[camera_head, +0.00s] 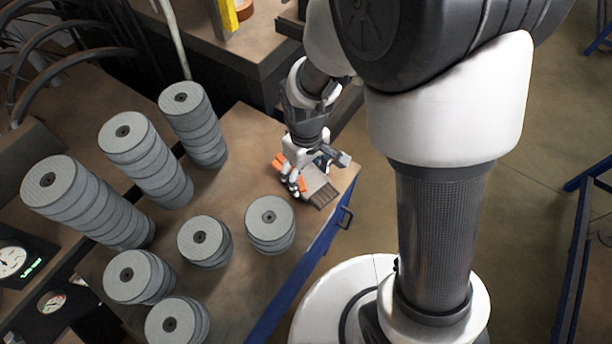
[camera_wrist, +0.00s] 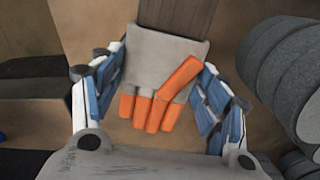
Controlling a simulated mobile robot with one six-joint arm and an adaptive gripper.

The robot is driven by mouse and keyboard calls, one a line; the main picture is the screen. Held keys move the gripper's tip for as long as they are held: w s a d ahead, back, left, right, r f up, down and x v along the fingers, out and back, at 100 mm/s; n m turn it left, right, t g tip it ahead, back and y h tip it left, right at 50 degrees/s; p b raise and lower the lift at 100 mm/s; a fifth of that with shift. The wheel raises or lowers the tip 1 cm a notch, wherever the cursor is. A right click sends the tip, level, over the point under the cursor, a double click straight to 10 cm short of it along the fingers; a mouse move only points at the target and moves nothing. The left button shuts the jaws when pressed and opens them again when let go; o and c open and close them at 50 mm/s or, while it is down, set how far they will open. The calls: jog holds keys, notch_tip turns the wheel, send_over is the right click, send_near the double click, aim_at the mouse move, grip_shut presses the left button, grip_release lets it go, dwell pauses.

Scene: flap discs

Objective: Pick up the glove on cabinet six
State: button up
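The glove is grey with orange fingers and a brown cuff. In the wrist view the glove (camera_wrist: 165,70) lies between my gripper's two blue-padded fingers, its orange fingers toward the palm. My gripper (camera_wrist: 165,90) is open, with a finger on each side of the glove and small gaps visible beside it. In the head view the glove (camera_head: 316,186) lies near the right end of the brown cabinet top (camera_head: 245,125), partly covered by my gripper (camera_head: 305,180) above it. I cannot tell whether the fingers touch the cabinet top.
Several stacks of grey flap discs (camera_head: 270,222) stand left of and in front of the glove. A disc stack (camera_wrist: 285,65) is close to my gripper's right side in the wrist view. Another bench (camera_head: 235,45) stands behind. Open floor (camera_head: 540,180) lies to the right.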

jog(key=c, duration=0.4)
